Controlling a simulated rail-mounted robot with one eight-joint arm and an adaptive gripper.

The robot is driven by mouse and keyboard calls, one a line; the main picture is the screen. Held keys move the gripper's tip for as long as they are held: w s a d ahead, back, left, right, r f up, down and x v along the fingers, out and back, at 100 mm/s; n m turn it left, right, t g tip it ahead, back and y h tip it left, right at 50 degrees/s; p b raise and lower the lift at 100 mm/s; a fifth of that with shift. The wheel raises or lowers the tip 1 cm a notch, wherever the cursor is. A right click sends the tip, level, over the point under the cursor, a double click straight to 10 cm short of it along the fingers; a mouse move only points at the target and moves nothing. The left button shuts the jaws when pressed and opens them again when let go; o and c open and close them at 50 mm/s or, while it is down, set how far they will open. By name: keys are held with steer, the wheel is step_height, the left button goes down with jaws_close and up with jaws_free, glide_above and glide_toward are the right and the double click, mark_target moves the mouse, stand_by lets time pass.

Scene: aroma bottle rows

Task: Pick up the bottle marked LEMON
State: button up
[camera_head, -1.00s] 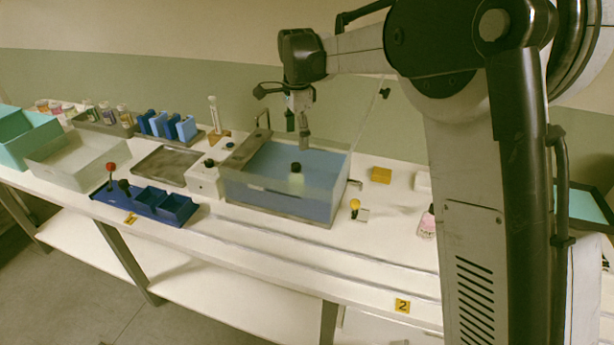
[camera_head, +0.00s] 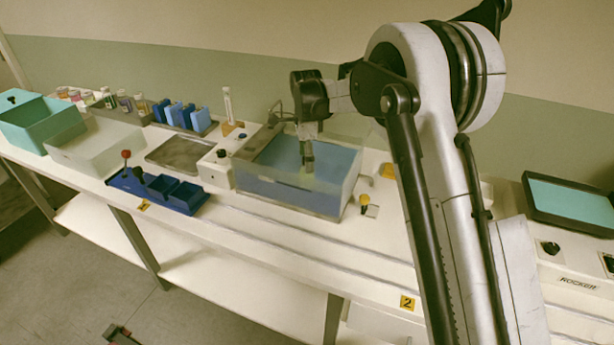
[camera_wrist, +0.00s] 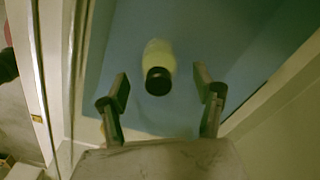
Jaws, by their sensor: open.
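A pale yellow bottle with a black cap (camera_wrist: 158,62) stands in the clear-walled, blue-floored bath (camera_head: 268,185); no label on it can be read. In the head view this bottle is mostly hidden by my gripper (camera_head: 307,160), which points down inside the bath. In the wrist view my gripper (camera_wrist: 163,92) is open, with one finger on each side of the bottle's cap and nothing held. I cannot tell how far the fingertips are above the cap. More small bottles (camera_head: 107,98) stand in rows at the far left, too small to read.
A rocker (camera_head: 570,205) stands at the right.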

steer(key=shift+d+f, duration=0.1)
steer(key=shift+f, duration=2.7)
steer(key=c, duration=1.5)
